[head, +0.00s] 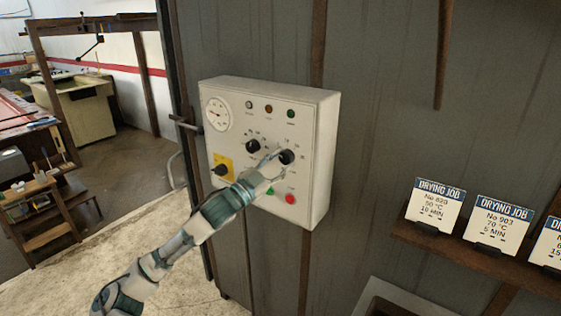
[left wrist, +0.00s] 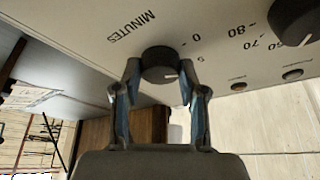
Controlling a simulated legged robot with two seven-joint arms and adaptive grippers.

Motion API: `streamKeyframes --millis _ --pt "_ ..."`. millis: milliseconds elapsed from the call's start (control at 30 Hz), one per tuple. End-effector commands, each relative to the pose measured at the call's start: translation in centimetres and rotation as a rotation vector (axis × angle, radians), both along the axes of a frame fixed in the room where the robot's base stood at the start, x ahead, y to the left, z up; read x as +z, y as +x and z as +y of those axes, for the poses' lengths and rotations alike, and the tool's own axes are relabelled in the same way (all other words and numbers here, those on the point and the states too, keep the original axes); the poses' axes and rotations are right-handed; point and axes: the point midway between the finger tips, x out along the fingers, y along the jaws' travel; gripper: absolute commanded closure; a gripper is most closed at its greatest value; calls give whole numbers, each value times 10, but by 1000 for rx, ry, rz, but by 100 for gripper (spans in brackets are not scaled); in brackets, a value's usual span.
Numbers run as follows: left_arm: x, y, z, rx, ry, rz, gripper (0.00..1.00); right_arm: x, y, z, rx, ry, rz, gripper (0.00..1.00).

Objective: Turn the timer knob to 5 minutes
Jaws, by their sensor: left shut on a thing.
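The timer knob (head: 287,156) is a black round knob at the right of the white control box. My left gripper (head: 277,160) is at it, its arm coming from the lower left. In the left wrist view the fingers of the left gripper (left wrist: 160,97) stand on both sides of the timer knob (left wrist: 158,62) and are shut on it. A short white mark on the knob points right, toward the right finger. "MINUTES", "0" and "5" are printed around it; part of the scale is hidden. My right gripper is not in view.
The control box (head: 323,130) also has a dial gauge (head: 218,114), a second black knob (head: 252,146), a yellow-backed switch (head: 221,168) and a red button (head: 290,198). Drying job cards (head: 435,205) stand on a shelf (head: 480,262) at the right.

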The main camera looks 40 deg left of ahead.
Motion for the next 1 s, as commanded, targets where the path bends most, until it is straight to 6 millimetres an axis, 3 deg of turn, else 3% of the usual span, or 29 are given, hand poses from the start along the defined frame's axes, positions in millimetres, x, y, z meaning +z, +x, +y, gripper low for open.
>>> streamKeyframes --millis 233,567,600,667,1000 --pt "-5 2 2 3 141 34 93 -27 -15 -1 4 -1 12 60" --pt "-7 3 1 0 154 34 93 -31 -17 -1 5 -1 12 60" --pt "-7 3 1 0 154 34 51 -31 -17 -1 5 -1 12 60" --pt "-6 2 1 0 154 34 36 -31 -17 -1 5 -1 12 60" --pt "-1 0 -1 -1 156 25 33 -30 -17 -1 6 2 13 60"
